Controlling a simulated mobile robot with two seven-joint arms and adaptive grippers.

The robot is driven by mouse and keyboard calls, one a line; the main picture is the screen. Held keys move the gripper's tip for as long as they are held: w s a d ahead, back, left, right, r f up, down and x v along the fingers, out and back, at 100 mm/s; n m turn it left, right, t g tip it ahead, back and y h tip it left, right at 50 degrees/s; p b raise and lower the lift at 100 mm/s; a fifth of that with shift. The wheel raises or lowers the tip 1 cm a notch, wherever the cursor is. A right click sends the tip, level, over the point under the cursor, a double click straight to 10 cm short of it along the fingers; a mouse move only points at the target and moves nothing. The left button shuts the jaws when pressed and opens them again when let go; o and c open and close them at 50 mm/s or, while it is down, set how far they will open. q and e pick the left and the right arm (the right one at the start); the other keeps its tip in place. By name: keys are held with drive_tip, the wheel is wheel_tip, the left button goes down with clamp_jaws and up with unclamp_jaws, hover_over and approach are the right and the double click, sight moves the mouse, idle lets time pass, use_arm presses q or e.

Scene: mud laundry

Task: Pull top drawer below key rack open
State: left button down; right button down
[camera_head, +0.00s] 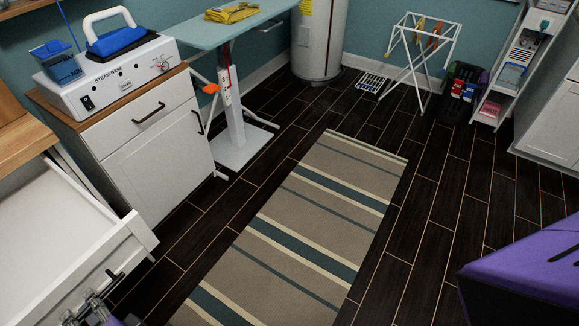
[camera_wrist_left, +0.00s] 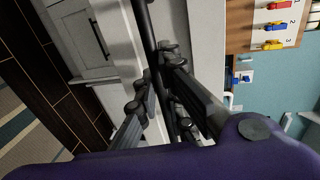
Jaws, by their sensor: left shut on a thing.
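The white top drawer (camera_head: 50,228) stands pulled out at the left of the head view, with its empty-looking inside visible. Its front panel faces right and shows in the left wrist view (camera_wrist_left: 205,35). A dark bar handle (camera_wrist_left: 147,30) runs along that front. My left gripper (camera_head: 95,305), at the bottom left of the head view, is shut on the handle; in the left wrist view its fingers (camera_wrist_left: 163,95) lie on both sides of the bar. The key rack (camera_wrist_left: 277,22) with red, blue and yellow keys is at the upper right of the wrist view. My right gripper is out of sight.
A white cabinet (camera_head: 160,165) with a steam machine (camera_head: 115,75) on top stands just beyond the drawer. An ironing board (camera_head: 225,28) is behind it. The dark floor with a striped rug (camera_head: 300,220) is clear. A drying rack (camera_head: 420,50) stands at the back right.

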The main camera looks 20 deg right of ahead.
use_arm(q)
drive_tip(key=c, duration=1.8)
unclamp_jaws()
drive_tip(key=shift+c, duration=0.2)
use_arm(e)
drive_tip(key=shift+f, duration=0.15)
